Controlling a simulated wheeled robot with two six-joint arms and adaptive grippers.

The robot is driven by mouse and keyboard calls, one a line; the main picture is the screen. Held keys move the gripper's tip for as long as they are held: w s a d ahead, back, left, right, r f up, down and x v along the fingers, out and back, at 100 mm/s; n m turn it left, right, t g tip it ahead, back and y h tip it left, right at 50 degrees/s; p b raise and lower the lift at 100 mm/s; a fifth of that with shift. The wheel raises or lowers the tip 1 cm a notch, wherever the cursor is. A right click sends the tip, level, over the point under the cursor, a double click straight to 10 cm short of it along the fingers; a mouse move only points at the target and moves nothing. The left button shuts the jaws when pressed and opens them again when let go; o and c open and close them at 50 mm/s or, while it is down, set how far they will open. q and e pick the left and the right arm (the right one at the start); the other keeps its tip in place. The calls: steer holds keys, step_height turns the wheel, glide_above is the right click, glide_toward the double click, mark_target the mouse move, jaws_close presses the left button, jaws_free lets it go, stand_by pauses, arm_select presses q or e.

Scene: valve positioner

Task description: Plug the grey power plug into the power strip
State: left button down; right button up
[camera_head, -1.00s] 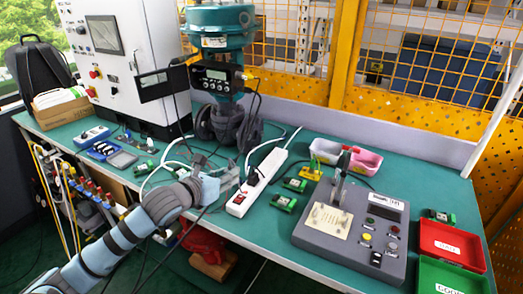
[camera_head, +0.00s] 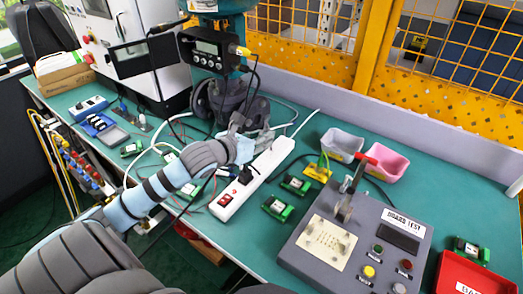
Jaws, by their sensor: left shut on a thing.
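The white power strip (camera_head: 232,205) lies slantwise on the green bench, with a red switch at its near end. A black plug (camera_head: 245,175) sits in it near that switch. My left gripper (camera_head: 258,131) is at the far left side of the strip, close to its upper half. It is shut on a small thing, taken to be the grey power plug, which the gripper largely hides. I cannot tell whether the plug touches the strip. My right gripper is out of view.
A grey board tester (camera_head: 375,245) stands right of the strip, with small green boards (camera_head: 278,207) between. Grey (camera_head: 342,145) and pink (camera_head: 385,163) bins stand behind the tester. A valve with a black positioner (camera_head: 208,52) rises behind my gripper. Loose cables cross the bench.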

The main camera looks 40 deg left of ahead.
arm_select(q)
steer(key=b, duration=0.3)
glide_above(254, 172)
steer(key=f, duration=0.5)
steer(key=shift+s, duration=0.2)
steer(key=shift+w+f+b, duration=0.35)
steer(key=shift+f+b, duration=0.4)
steer(key=shift+f, duration=0.1)
step_height(254, 172, down, 2)
steer(key=shift+s+b, duration=0.15)
steer(key=shift+b, duration=0.8)
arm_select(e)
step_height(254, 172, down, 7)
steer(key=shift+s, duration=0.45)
arm_select(q)
steer(key=shift+f, duration=0.15)
steer(key=shift+s+f+n+b, duration=0.1)
steer(key=shift+f+n+b, duration=0.2)
steer(key=shift+f, duration=0.2)
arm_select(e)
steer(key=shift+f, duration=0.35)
arm_select(q)
steer(key=c, duration=1)
jaws_free()
steer(key=shift+o, duration=0.2)
